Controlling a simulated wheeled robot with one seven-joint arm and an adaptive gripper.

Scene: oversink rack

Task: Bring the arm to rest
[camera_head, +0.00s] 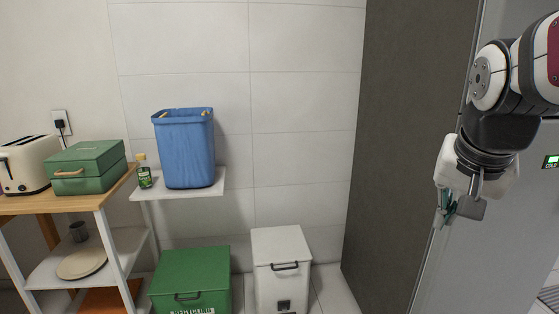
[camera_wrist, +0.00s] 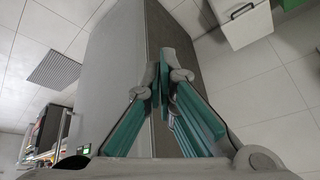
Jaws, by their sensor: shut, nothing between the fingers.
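My gripper (camera_head: 447,216) hangs at the right of the head view, at the end of my raised arm, in front of the grey cabinet side. In the wrist view my gripper (camera_wrist: 162,82) has its teal fingers together at the tips. Nothing shows between them. The gripper is apart from every object in view.
A tall cabinet (camera_head: 400,130) stands close behind my gripper. To the left are a blue bin (camera_head: 187,150) and a small bottle (camera_head: 144,172) on a white shelf (camera_head: 207,190), a green box (camera_head: 86,168), a toaster (camera_head: 24,165), a green bin (camera_head: 190,275) and a white bin (camera_head: 281,268).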

